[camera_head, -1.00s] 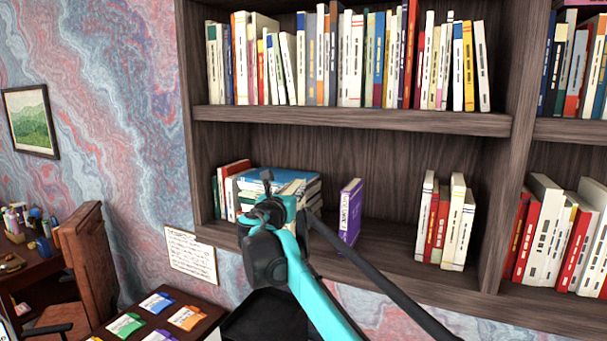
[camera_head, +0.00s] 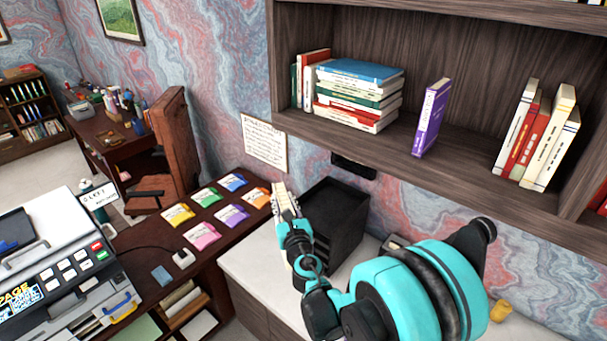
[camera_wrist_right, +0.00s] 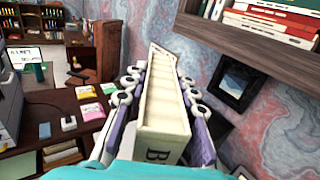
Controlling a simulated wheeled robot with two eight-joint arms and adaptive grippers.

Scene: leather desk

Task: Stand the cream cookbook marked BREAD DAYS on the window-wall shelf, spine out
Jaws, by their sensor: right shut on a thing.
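My right gripper (camera_head: 287,207) is below the shelf, beside the black tray. In the right wrist view its two fingers (camera_wrist_right: 160,100) are shut on a cream book (camera_wrist_right: 163,105), one on each side. A dark letter B shows at the book's near end; the rest of its lettering is hidden. In the head view only a small pale part of the book shows at the gripper. The wooden shelf (camera_head: 390,152) is above and right of the gripper. My left gripper is not in view.
On the shelf, a stack of flat books (camera_head: 358,95) is at left, a purple book (camera_head: 432,117) stands alone, and several upright books (camera_head: 538,135) are at right. Bare gaps flank the purple book. A black tray (camera_head: 335,215) stands below, near colored packets (camera_head: 203,233).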

